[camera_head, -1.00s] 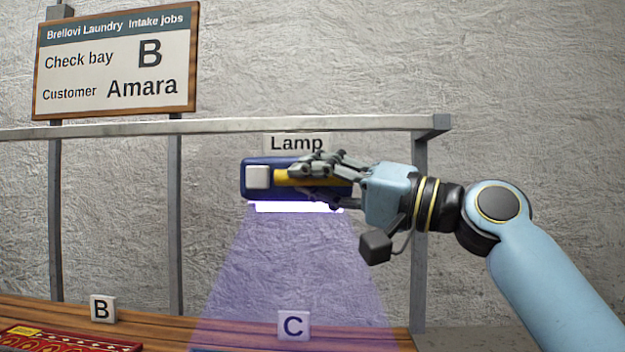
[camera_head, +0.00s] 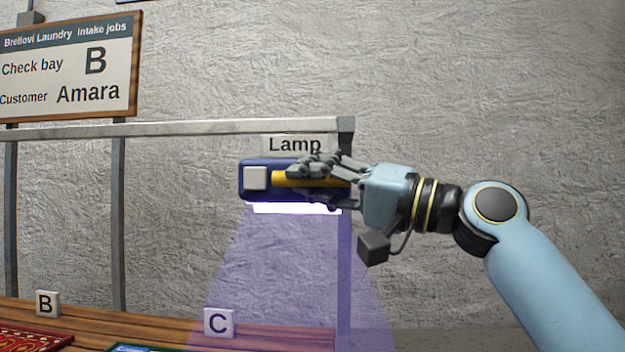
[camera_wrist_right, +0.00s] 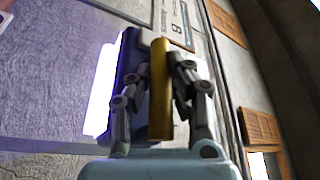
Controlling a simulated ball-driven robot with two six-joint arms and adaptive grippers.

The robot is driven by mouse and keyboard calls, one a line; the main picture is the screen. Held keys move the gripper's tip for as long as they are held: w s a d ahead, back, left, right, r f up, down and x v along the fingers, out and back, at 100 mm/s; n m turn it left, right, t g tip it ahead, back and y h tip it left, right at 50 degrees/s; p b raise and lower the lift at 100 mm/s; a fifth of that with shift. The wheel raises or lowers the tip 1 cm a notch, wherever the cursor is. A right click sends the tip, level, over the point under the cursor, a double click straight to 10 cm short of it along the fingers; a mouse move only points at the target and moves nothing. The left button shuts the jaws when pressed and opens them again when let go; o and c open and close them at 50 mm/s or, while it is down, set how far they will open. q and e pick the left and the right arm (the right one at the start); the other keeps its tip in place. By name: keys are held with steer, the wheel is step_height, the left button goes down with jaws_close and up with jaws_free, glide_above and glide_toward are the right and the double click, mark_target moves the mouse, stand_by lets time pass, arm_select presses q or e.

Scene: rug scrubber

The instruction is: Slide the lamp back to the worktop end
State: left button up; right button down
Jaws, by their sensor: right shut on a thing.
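The lamp (camera_head: 256,196) is a dark blue housing with a pale square button, a yellow handle and a tag reading "Lamp". It hangs under the rail at the rail's right end and casts a violet beam downward, right of the C marker. My right gripper (camera_head: 318,182) is shut on the yellow handle. In the right wrist view the handle (camera_wrist_right: 160,90) lies between the fingers (camera_wrist_right: 160,95), and the lit tube glows beside the blue housing. The worktop (camera_head: 150,325) is wooden and lies below. My left gripper is not in view.
The pale rail (camera_head: 200,128) ends at a grey end block (camera_head: 346,125) above the lamp. Bay markers B (camera_head: 47,304) and C (camera_head: 218,323) stand on the worktop. A red patterned rug (camera_head: 35,340) lies near B. A job sign (camera_head: 70,66) reads bay B, customer Amara.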

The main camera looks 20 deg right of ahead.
steer(key=shift+f, duration=0.1)
steer(key=c, duration=1.5)
jaws_free()
steer(key=shift+d, duration=0.15)
steer(key=shift+c, duration=0.2)
steer(key=shift+o, duration=1.3)
steer(key=shift+s+d, duration=0.1)
steer(key=shift+d, duration=0.1)
steer(key=shift+a, duration=0.15)
steer(key=shift+v, duration=3.8)
